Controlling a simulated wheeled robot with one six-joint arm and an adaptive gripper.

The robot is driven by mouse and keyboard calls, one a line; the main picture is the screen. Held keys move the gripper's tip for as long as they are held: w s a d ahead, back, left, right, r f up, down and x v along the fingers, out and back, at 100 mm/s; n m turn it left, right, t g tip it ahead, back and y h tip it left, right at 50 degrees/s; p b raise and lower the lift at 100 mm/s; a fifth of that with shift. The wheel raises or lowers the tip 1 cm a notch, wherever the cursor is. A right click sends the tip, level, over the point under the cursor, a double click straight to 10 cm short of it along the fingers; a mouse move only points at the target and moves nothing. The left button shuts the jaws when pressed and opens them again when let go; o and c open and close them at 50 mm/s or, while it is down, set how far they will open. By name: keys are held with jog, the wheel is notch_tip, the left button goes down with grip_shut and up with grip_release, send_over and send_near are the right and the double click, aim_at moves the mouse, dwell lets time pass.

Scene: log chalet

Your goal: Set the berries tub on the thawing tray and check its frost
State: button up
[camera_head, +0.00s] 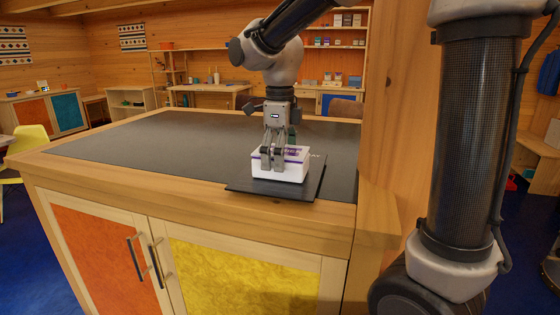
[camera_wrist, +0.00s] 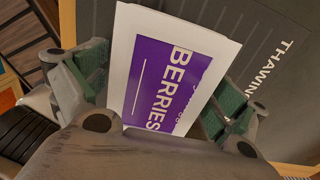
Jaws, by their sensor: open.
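The berries tub (camera_head: 281,168) is a white box with a purple label. It sits on the dark thawing tray (camera_head: 238,187) near the front right corner of the counter. The wrist view shows the tub's label (camera_wrist: 165,75) reading "BERRIES", and part of the lettering "THAWING" on the tray (camera_wrist: 285,90). My gripper (camera_head: 273,160) points down at the tub from above. Its open fingers stand on either side of the tub in the wrist view (camera_wrist: 165,105). Frost on the tub cannot be made out, and part of its top is hidden by my fingers.
The dark countertop (camera_head: 160,145) is clear to the left of the tray. A wooden post (camera_head: 385,120) rises close on the right. Cabinet doors, one orange (camera_head: 100,255) and one yellow (camera_head: 240,280), are below. Shelves with small boxes (camera_head: 340,80) stand at the back.

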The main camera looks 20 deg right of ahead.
notch_tip(320, 180, up, 11)
jog(key=shift+r, duration=0.15)
dwell(0.5)
